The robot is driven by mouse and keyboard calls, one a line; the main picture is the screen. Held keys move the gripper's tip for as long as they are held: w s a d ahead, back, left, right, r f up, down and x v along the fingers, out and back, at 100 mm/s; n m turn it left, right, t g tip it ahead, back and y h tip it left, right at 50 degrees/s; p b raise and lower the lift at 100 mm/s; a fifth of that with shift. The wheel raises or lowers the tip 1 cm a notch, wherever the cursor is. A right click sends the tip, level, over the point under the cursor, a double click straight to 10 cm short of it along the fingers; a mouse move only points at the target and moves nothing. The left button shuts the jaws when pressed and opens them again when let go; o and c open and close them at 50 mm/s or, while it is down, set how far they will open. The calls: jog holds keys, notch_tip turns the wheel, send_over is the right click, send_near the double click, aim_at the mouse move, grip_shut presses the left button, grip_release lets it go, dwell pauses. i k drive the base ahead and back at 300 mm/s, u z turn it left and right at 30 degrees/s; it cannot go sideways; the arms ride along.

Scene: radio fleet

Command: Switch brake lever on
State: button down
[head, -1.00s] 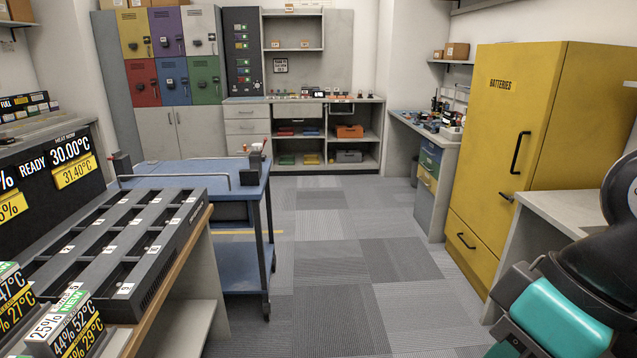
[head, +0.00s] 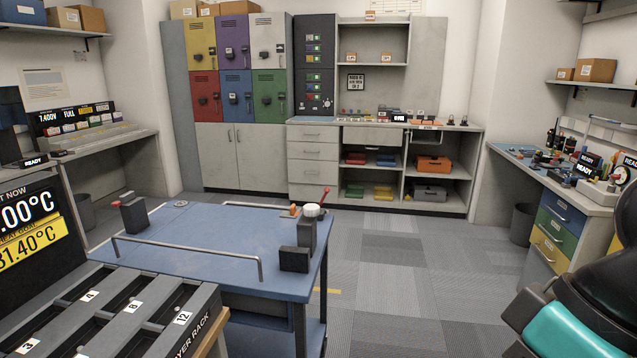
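A blue-topped cart (head: 200,240) stands in the middle foreground. At its right end is a dark block (head: 306,232) with a white round knob (head: 312,210) on top. A thin lever with a red tip (head: 325,192) rises beside the knob, tilted to the right. This may be the brake lever, but no label for it can be read. A second dark block (head: 134,216) with a small red knob (head: 116,204) stands at the cart's far left corner. My gripper is not in view; only part of my arm shows at the lower right.
A rack with numbered slots (head: 130,306) fills the lower left, close to the cart. A low rail (head: 190,246) runs along the cart's near edge. Lockers (head: 238,70) and shelves stand at the back. Carpet floor (head: 400,270) is clear to the cart's right.

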aim_at(325, 190)
jog(key=u, duration=0.2)
jog(key=i, duration=1.75)
jog(key=u, duration=0.2)
